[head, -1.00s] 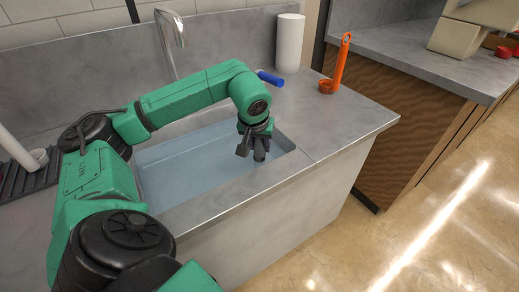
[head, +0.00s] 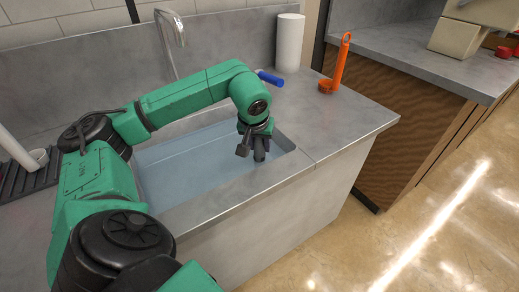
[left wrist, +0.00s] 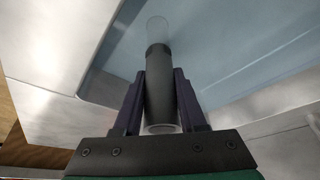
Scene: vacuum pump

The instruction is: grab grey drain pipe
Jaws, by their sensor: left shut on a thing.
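The grey drain pipe (left wrist: 160,92) stands between the two fingers of my left gripper (left wrist: 160,100) in the left wrist view. It is a dark grey tube with a paler, see-through-looking far end that reaches toward the water. My left gripper (head: 253,150) is shut on the pipe, over the right part of the sink (head: 165,205). In the head view the pipe shows only as a dark piece (head: 261,150) beside the fingers, and the fingers partly hide it. My right gripper is not in view.
Bluish water (head: 190,165) fills the sink. A faucet (head: 172,40) rises behind it. A blue-handled thing (head: 270,78), a white paper roll (head: 289,43) and an orange scoop (head: 335,70) are on the counter to the right. A dark rack (head: 30,175) lies at the left.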

